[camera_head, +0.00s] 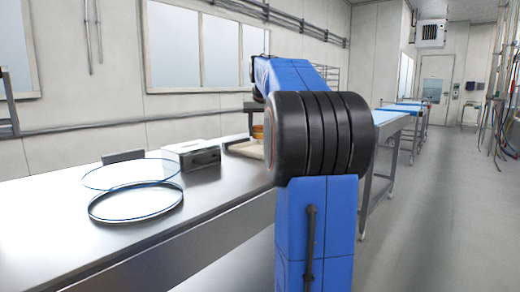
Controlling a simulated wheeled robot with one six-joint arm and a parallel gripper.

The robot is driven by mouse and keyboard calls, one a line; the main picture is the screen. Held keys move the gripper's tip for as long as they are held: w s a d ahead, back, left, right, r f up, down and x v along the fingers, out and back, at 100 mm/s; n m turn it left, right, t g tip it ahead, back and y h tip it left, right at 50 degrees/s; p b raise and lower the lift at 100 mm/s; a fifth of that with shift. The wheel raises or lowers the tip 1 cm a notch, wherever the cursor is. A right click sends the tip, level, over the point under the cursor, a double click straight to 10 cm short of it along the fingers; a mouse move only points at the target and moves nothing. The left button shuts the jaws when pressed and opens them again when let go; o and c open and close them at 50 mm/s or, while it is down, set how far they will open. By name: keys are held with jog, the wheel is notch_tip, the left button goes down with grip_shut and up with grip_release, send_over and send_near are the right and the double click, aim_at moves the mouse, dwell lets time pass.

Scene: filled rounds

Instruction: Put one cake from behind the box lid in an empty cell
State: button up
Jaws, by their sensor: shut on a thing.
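My blue arm with its black joint fills the middle of the view and hides much of the bench's far end. A small dark part of my gripper (255,107) shows left of the joint. An orange-brown round thing (258,131), likely a cake, shows just below it, and the gripper is shut on it as far as I can tell. The fingertips are mostly hidden. A pale board or tray (243,149) lies below it, partly hidden. Two blue-rimmed rounds, an upper clear one (130,160) and a lower one (136,219), are on the bench. I cannot make out the box's cells.
A grey case (199,156) and a small dark upright panel (123,156) stand on the steel bench (60,236) behind the rounds. The bench's near left part is clear. Blue-topped tables (390,117) stand beyond my arm. The floor at right is free.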

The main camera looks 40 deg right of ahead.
aim_at(261, 139)
jog(key=shift+f, duration=3.2)
jog(key=shift+f, duration=0.15)
jog(key=o, duration=0.7)
jog(key=shift+o, duration=0.2)
jog(key=shift+r, duration=0.35)
jog(key=v, duration=1.1)
jog(key=shift+s+r, duration=0.2)
jog(key=shift+r, duration=0.05)
